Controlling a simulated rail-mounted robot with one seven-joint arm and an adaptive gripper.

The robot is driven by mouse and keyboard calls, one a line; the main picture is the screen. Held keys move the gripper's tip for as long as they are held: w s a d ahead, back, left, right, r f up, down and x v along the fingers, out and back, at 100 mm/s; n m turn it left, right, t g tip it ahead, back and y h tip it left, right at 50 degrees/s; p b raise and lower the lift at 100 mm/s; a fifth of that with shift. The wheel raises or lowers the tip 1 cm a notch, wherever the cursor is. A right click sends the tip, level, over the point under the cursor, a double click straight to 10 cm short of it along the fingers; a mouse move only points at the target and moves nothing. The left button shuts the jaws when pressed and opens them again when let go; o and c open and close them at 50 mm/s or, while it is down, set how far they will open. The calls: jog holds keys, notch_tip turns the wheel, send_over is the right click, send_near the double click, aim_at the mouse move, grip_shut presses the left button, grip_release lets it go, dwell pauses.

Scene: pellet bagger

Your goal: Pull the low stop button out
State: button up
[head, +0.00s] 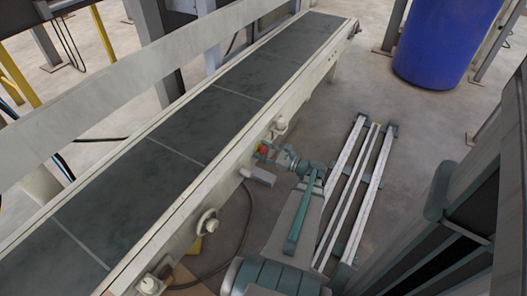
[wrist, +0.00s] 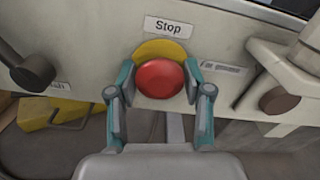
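The stop button (wrist: 160,79) is a round red knob on a yellow disc, under a "Stop" label (wrist: 168,27) on the pale side panel of the conveyor. It also shows small and red in the head view (head: 263,150), low on the conveyor's near side. My gripper (wrist: 160,84) faces the button, with one teal finger at its left and one at its right. The fingers are spread and look open, with the knob between them. The gaps are very narrow, and I cannot make out firm contact. In the head view my gripper (head: 275,153) is close to the button.
In the wrist view a dark round knob (wrist: 34,74) is at the left and a brownish cylinder end (wrist: 279,100) at the right. The conveyor belt (head: 217,116) runs above. A blue barrel (head: 447,40) stands at the back right. Bare floor lies around my rails.

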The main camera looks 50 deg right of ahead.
grip_shut()
jog(key=shift+r, duration=0.1)
jog(key=shift+s+p, duration=0.45)
jog(key=shift+p, duration=0.45)
jog(key=shift+s, duration=0.1)
jog(key=o, duration=0.6)
grip_release()
jog(key=shift+s, duration=0.15)
jog(key=s, duration=0.8)
jog(key=s+d, duration=0.1)
jog(key=s, duration=0.2)
jog(key=shift+s+d, duration=0.1)
jog(key=shift+s, duration=0.3)
